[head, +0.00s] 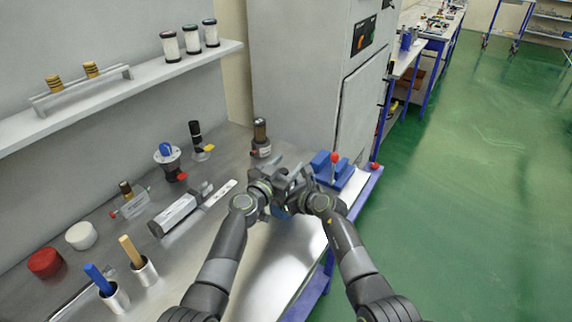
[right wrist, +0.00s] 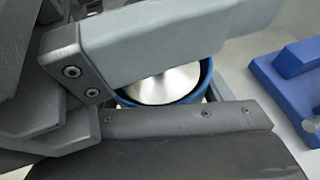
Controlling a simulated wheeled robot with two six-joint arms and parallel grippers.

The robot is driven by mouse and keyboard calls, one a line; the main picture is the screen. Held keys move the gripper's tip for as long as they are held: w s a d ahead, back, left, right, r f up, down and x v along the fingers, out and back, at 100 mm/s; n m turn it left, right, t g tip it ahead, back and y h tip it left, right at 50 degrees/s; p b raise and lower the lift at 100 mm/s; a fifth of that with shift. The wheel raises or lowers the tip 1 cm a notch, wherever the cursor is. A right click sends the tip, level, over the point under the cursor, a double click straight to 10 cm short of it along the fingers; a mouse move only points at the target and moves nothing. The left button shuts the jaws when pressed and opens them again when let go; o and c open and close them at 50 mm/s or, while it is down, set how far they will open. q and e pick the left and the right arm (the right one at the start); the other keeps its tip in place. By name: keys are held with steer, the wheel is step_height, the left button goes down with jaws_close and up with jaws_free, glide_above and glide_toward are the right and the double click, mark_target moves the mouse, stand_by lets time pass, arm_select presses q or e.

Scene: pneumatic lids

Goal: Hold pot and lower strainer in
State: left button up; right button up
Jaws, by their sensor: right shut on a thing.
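A round blue-rimmed pot (right wrist: 206,82) with a shiny metal surface inside its rim sits between grey finger parts in the right wrist view. In the head view a little blue of it shows under the grippers (head: 281,212). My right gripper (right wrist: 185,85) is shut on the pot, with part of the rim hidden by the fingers. My left gripper (head: 284,181) is close against the right one above the metal bench; its fingertips overlap other parts, so its opening is unclear. I cannot make out the strainer for certain.
A blue block fixture (head: 335,172) with a red-knobbed lever stands at the right bench edge. A dark-topped cylinder (head: 261,138) stands behind the grippers. Several fittings and two cups holding handled tools (head: 146,272) occupy the left. The front bench (head: 265,260) is clear.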

arm_select(q)
steer(key=shift+s, duration=0.1)
steer(key=v, duration=0.8)
stand_by(0.5)
stand_by(0.5)
arm_select(e)
steer(key=o, duration=1.1)
steer(key=shift+s+d, duration=0.1)
steer(key=v, duration=1.1)
steer(key=shift+s+d+r, duration=0.15)
steer(key=shift+s+d, duration=0.05)
steer(key=shift+s, duration=0.1)
